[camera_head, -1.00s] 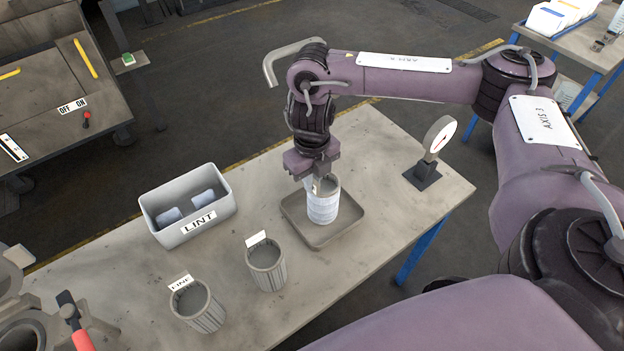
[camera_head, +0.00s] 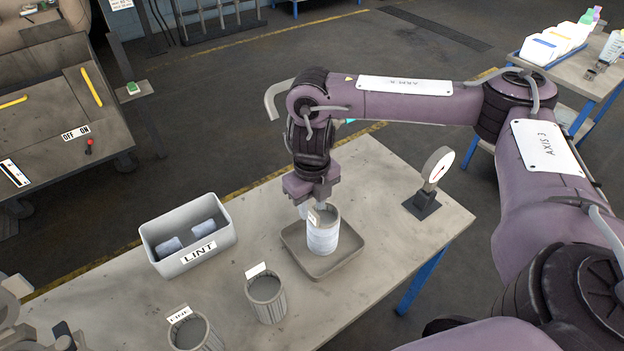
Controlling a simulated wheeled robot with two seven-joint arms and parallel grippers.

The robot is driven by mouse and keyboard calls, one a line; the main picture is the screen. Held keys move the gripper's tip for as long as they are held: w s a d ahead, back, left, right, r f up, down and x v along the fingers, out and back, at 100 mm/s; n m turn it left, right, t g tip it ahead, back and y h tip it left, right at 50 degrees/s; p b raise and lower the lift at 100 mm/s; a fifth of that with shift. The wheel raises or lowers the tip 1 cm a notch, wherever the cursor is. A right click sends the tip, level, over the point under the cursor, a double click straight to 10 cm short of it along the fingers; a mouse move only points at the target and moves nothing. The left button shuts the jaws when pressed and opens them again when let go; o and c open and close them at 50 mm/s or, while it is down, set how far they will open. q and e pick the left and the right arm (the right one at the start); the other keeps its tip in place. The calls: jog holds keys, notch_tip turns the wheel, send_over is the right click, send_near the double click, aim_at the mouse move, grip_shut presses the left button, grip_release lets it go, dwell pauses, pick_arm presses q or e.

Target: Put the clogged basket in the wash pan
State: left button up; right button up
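The clogged basket (camera_head: 323,237), a grey cylinder coated with pale bluish lint, stands upright in the wash pan (camera_head: 343,259). The pan is a shallow grey square tray on the table. My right gripper (camera_head: 314,203) points down at the basket's rim, over its back left side. Its fingers look spread and lie close to the rim; whether one still touches it is hard to tell. A small tag on the basket's rim shows beside the fingers.
A grey LINT bin (camera_head: 216,251) with pale pads inside stands left of the pan. Two grey ribbed baskets with white tags, one nearer (camera_head: 267,304) the pan and one farther left (camera_head: 197,335), stand in front. A dial gauge (camera_head: 437,168) stands to the right.

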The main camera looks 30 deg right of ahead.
notch_tip(320, 180, up, 10)
jog(key=p, duration=0.1)
jog(key=shift+p, duration=0.35)
jog(key=shift+f, duration=0.15)
jog(key=shift+s, duration=0.1)
